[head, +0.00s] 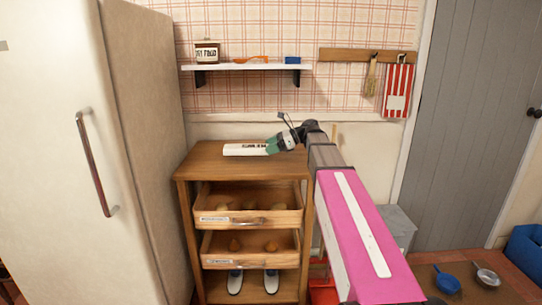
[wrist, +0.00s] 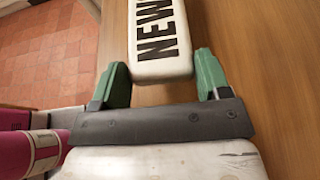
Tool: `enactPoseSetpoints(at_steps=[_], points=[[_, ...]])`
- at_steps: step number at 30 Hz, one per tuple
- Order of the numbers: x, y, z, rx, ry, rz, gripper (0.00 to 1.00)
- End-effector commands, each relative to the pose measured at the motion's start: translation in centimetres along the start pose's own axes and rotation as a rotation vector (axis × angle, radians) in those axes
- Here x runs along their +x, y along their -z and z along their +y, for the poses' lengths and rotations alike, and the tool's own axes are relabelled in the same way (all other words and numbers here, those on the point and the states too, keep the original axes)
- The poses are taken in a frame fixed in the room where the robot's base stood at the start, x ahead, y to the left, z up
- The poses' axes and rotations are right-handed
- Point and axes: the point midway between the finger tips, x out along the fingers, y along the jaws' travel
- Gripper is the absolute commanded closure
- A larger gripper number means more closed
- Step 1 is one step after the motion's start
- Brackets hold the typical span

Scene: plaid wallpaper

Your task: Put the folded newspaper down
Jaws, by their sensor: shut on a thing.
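The folded newspaper (head: 244,149) is a white, flat bundle with black print, at the top of the wooden cabinet (head: 210,166) in the head view. In the wrist view the newspaper (wrist: 160,40) runs away from me between the green fingers, with large black letters reading "NEW". My gripper (head: 272,145) is shut on the newspaper's near end; it also shows in the wrist view (wrist: 160,82). The newspaper lies over the wooden top, on it or just above; I cannot tell which. Its far end is cut off in the wrist view.
Two open drawers (head: 248,219) with round items stick out below the cabinet top. A white fridge (head: 80,160) stands at left. A wall shelf (head: 245,67) holds a jar and small items above. The front of the cabinet top is clear.

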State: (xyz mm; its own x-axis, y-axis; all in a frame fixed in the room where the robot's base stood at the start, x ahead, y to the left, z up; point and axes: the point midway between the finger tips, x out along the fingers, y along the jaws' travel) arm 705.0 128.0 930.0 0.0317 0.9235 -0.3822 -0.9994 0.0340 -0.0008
Motion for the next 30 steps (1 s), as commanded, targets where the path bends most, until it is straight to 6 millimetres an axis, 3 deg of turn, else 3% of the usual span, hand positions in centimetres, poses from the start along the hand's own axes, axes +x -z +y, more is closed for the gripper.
enactPoseSetpoints(at_steps=[9,20,21,23,30], points=[[1.4,3.3,0.1,0.001,0.000,-0.001,0.55],[1.5,3.6,0.1,0.001,0.000,0.000,0.55],[1.5,3.7,0.1,0.001,0.000,0.000,0.27],[1.5,3.6,0.1,0.001,0.000,0.000,0.07],[1.5,3.6,0.1,0.001,0.000,0.000,0.05]])
